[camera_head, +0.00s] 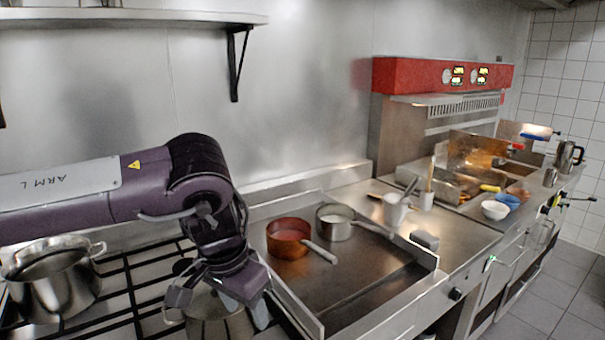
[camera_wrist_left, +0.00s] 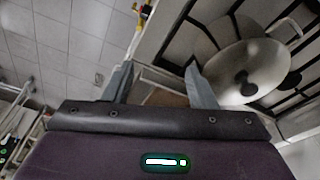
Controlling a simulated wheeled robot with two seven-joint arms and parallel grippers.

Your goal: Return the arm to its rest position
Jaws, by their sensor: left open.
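My left arm, dark purple and marked ARM L, comes in from the left in the head view and bends down at the wrist. My left gripper (camera_head: 221,308) hangs over the front of the stove, in front of a lidded pot (camera_head: 208,328) that it partly hides. Its two grey fingers stand apart with nothing seen between them; they also show in the wrist view (camera_wrist_left: 160,88). There the pot's round lid (camera_wrist_left: 238,62) with its dark knob lies to the right of the fingers. My right gripper is not in view.
A steel pot (camera_head: 52,284) stands at the left on the stove grate (camera_head: 135,290). A copper pan (camera_head: 289,240) and a steel saucepan (camera_head: 335,224) sit on the griddle (camera_head: 352,278). A wall shelf (camera_head: 130,18) hangs above left. Open air lies above the griddle.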

